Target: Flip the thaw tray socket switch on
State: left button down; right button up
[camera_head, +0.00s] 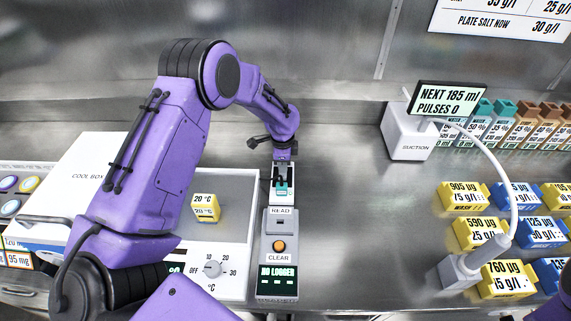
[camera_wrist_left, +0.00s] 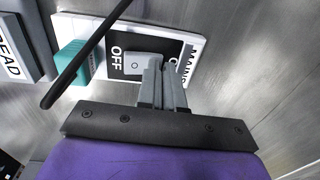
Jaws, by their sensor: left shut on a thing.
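The socket (camera_head: 283,197) is a white plate at the back of the bench, behind the READ/CLEAR logger unit. In the left wrist view the socket (camera_wrist_left: 188,22) has a black panel marked OFF, partly covered MAINS lettering, and a pale rocker switch (camera_wrist_left: 133,64). A teal plug (camera_wrist_left: 70,64) sits at its left. My left gripper (camera_head: 284,163) is over the socket from behind. In the left wrist view its fingers (camera_wrist_left: 158,72) are close together at the rocker's right side, shut on the switch; they hide part of it. My right gripper is out of view.
The thaw tray (camera_head: 247,217) with dial and a yellow block (camera_head: 205,207) lies left of the logger unit (camera_head: 278,250). A white cool box (camera_head: 95,165) is farther left. A suction unit (camera_head: 408,137) and several labelled blocks stand right. The bench between is clear.

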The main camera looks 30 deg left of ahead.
pick_arm(q)
jog(key=shift+s+f, duration=0.3)
jog(key=shift+f, duration=0.1)
jog(key=shift+s+d+r+p, duration=0.15)
jog(key=shift+s+p, duration=0.1)
jog(key=shift+p, duration=0.2)
jog(key=shift+s+d+f, duration=0.1)
jog(key=shift+f, duration=0.1)
jog(key=shift+r+p, duration=0.1)
jog(key=shift+p, duration=0.3)
jog(key=r+p, duration=0.1)
jog(key=r, duration=0.1)
jog(key=w+r+p, duration=0.1)
jog(key=r+p, duration=0.1)
jog(key=a+r+p, duration=0.1)
jog(key=r+p, duration=0.1)
jog(key=shift+w, duration=0.35)
jog(key=b, duration=0.3)
jog(key=shift+w+r, duration=0.35)
jog(key=shift+w, duration=0.05)
notch_tip(320, 180, up, 8)
jog(key=b, duration=0.1)
jog(key=shift+w+a+f, duration=0.15)
jog(key=shift+w+a, duration=0.25)
jog(key=shift+w, duration=0.05)
